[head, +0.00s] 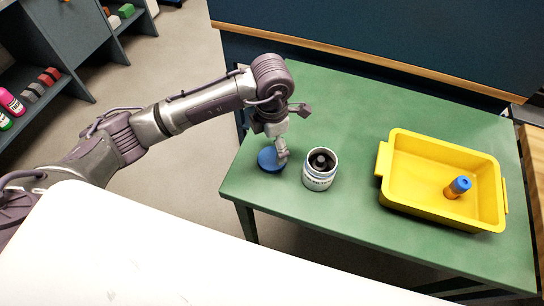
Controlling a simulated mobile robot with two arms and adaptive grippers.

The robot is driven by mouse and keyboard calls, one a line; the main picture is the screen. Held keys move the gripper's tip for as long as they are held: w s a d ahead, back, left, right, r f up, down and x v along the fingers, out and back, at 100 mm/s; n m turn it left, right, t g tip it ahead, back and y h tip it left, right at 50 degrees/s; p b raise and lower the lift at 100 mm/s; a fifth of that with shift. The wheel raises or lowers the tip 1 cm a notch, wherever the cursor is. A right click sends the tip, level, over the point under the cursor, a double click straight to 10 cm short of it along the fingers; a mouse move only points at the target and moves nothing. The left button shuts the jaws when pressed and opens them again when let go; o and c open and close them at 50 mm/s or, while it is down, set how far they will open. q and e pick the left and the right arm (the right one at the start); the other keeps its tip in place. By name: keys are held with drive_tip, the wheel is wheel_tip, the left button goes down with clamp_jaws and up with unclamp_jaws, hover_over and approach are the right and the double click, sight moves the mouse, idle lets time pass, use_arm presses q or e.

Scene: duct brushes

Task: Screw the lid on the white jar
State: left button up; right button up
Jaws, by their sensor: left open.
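A white jar (318,183) with dark lettering stands upright and uncovered on the green table (345,104). Its inside is dark, with a grey rounded thing in the middle. A round blue lid (268,161) lies on the table to the left of the jar, apart from it. My left gripper (285,146) is open, pointing down just above the right edge of the lid. The picture is too small to tell whether a finger touches the lid. My right gripper is not in view.
A yellow tray (391,167) stands on the table to the right of the jar. An orange bottle with a blue cap (458,188) is in it. Shelves with small coloured items are at the far left. The table behind the jar is clear.

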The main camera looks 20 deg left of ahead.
sight(272, 158)
use_arm(q)
drive_tip(key=f, duration=0.2)
drive_tip(key=f+p, duration=0.1)
drive_tip(key=shift+s+d+f, duration=0.1)
drive_tip(key=shift+s+f, duration=0.2)
drive_tip(key=shift+f, duration=0.7)
drive_tip(key=shift+c, duration=0.3)
drive_tip(key=c, duration=0.8)
